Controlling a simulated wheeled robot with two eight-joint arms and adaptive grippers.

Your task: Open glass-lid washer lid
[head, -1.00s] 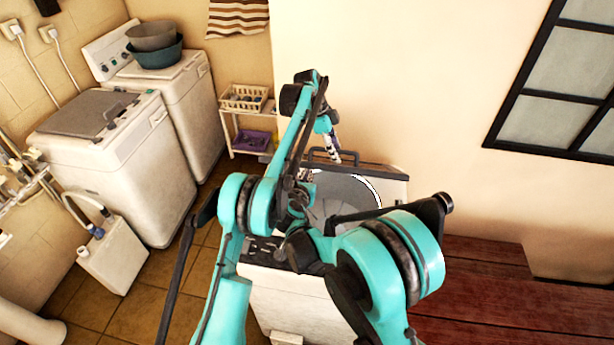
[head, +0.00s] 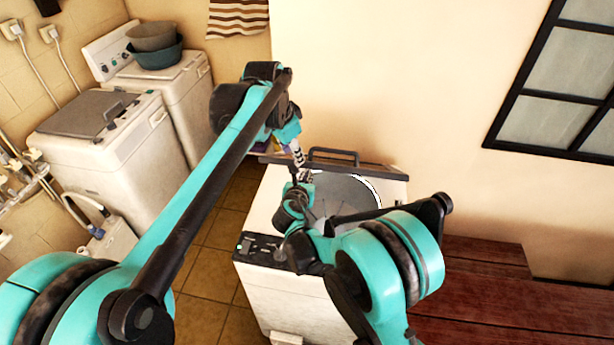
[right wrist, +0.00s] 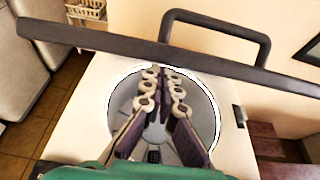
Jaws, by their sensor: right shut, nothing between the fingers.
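The glass-lid washer (head: 285,300) stands in the middle of the head view, with its round drum opening showing. Its dark-framed lid (head: 390,174) appears raised at the back, seen nearly edge-on with its handle (head: 333,152) behind. In the right wrist view the lid edge (right wrist: 225,66) crosses as a dark bar, with the handle (right wrist: 215,28) beyond. My right gripper (right wrist: 163,76) is shut and empty above the drum opening, just in front of the lid edge. My left gripper (head: 298,154) points down near the lid's left end; its fingers are too small to read.
Another washer (head: 120,145) and a white machine with stacked basins (head: 155,58) stand at the left. A red wooden bench (head: 480,295) is to the right. The wall is close behind the washer. Tiled floor (head: 205,285) is clear at the left.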

